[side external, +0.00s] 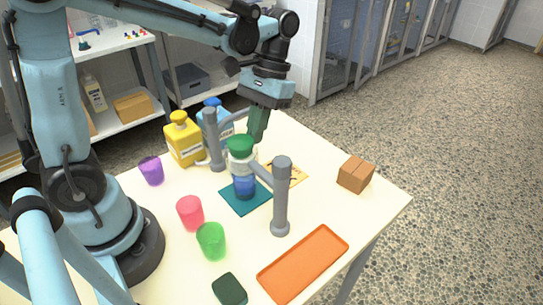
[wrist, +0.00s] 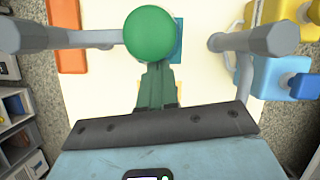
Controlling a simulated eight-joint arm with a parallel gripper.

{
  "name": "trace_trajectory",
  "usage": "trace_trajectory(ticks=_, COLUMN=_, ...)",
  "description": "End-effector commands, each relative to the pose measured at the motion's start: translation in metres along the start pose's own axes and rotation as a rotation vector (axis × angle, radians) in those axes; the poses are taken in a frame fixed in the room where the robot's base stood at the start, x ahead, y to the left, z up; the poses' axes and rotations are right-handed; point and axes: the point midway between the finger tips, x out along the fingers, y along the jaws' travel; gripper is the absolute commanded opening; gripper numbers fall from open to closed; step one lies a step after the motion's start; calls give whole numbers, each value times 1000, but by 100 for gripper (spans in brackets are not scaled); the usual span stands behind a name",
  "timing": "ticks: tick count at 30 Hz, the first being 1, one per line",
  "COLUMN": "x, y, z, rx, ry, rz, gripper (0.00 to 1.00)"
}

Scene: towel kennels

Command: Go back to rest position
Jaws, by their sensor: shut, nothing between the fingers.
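My gripper (side external: 254,138) is above the table, just behind and above a jar with a round green lid (side external: 241,147) and a blue lower part (side external: 244,187). Its green fingers are together with nothing between them. In the wrist view the shut fingers (wrist: 157,75) point towards the green lid (wrist: 150,35), which lies just beyond their tips. I cannot tell whether they touch it. The jar stands upright on a teal mat (side external: 232,205), between two grey posts, one in front (side external: 281,200) and one behind (side external: 211,135), each with a side arm reaching towards it.
Yellow (side external: 185,145) and blue (side external: 222,132) bottles stand by the rear post. Purple (side external: 151,170), pink (side external: 190,212) and green (side external: 211,241) cups are at the left. An orange tray (side external: 303,264) lies in front. A brown box (side external: 356,174) is at the right.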

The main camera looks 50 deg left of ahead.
Motion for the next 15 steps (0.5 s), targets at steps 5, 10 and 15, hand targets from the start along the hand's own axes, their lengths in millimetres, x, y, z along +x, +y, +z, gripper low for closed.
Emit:
trace_trajectory(ticks=5, x=2, y=0, z=3, rx=2, ry=-7, rz=0, gripper=0)
trace_trajectory(ticks=10, x=2, y=0, z=2, rx=3, ry=-9, rz=0, gripper=0)
trace_trajectory(ticks=15, x=-2, y=1, z=-7, rx=2, ry=-7, rz=1, gripper=0)
